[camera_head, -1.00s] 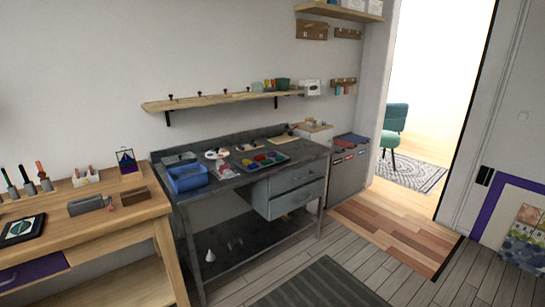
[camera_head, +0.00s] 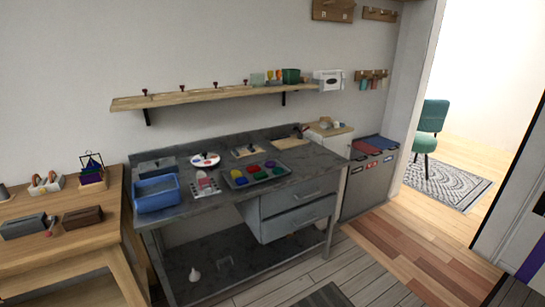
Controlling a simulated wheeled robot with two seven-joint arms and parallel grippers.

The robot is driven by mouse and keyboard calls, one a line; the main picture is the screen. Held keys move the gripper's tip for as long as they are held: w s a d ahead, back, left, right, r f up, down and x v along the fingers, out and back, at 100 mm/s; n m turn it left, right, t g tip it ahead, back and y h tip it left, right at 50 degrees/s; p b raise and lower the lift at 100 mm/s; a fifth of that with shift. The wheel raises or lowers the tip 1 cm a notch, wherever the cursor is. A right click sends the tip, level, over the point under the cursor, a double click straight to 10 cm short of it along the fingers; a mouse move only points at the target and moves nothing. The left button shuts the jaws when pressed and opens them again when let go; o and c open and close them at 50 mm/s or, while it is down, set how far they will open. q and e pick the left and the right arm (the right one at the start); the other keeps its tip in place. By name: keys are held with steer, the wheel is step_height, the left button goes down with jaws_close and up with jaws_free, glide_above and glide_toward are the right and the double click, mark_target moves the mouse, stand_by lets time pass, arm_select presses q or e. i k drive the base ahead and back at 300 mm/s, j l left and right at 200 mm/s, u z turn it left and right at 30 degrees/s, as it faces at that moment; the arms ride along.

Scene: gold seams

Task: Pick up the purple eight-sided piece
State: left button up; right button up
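A grey tray (camera_head: 286,179) with several small coloured pieces stands on the dark grey workbench (camera_head: 205,206). A yellow piece (camera_head: 237,175) and a red piece (camera_head: 270,164) show in it. The pieces are too small for me to tell their number of sides, and I cannot pick out a purple eight-sided one for sure. Neither of my grippers is in view.
A blue bin (camera_head: 157,196) stands at the bench's left end, with a white round palette (camera_head: 205,160) behind. A wooden table (camera_head: 70,243) is at the left. A wall shelf (camera_head: 215,95) hangs above. Wood floor (camera_head: 415,255) lies open at the right.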

mark_target(268, 165)
steer(key=i+l+u, duration=0.1)
steer(key=i+l, duration=0.3)
steer(key=i+l+u, duration=0.1)
steer(key=i+l, duration=0.25)
steer(key=l, duration=0.15)
steer(key=i+l+u, duration=0.1)
steer(key=i+l, duration=0.25)
steer(key=l, duration=0.15)
steer(key=i+l+u, duration=0.1)
steer(key=i+l, duration=0.25)
steer(key=l, duration=0.2)
